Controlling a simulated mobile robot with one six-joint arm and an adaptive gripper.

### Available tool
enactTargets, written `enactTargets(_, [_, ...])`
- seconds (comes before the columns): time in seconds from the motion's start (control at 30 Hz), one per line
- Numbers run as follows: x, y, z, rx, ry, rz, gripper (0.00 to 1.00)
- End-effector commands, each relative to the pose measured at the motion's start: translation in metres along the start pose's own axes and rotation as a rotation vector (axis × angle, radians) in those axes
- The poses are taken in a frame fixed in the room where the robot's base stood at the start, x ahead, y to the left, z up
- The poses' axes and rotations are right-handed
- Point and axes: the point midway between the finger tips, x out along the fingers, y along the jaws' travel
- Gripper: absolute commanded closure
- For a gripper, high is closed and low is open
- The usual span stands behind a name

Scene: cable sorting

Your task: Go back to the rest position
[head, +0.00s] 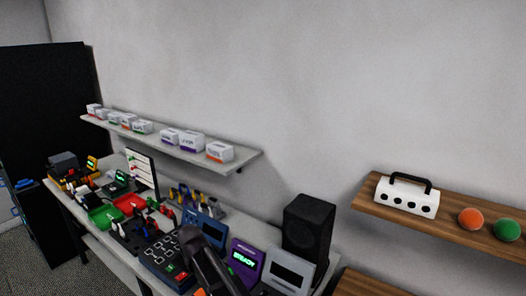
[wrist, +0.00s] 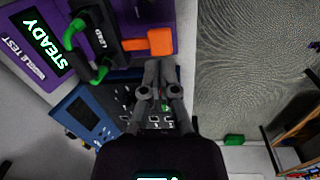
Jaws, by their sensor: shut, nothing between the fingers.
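My gripper (wrist: 160,68) is shut and empty in the wrist view, its two fingers close together. It is over or near the front edge of the bench, beside a purple tester (wrist: 14,68) whose green screen reads STEADY. A black cable piece with green ends (wrist: 90,48) and an orange block (wrist: 148,43) are at the tester. In the head view my dark arm (head: 205,262) reaches over the bench, left of the purple tester (head: 246,254). The fingertips cannot be made out there.
A blue panel (wrist: 85,115) lies below the tester in the wrist view. The bench also holds a green tray (head: 104,215), a red tray (head: 130,204), a black speaker (head: 308,228) and a grey device (head: 290,268). A wall shelf (head: 245,160) carries several white boxes. Open floor (wrist: 245,70) shows at right.

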Motion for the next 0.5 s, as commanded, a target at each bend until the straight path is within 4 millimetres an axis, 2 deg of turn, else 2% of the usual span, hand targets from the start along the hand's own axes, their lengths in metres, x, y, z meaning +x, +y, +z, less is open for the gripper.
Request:
enactTargets(0.03, [0.002, 0.011, 0.014, 0.031, -0.002, -0.003, 1.0])
enactTargets(0.2, [0.007, 0.05, 0.058, 0.148, -0.01, -0.014, 1.0])
enactTargets(0.5, [0.015, 0.107, 0.142, 0.366, -0.023, -0.035, 1.0])
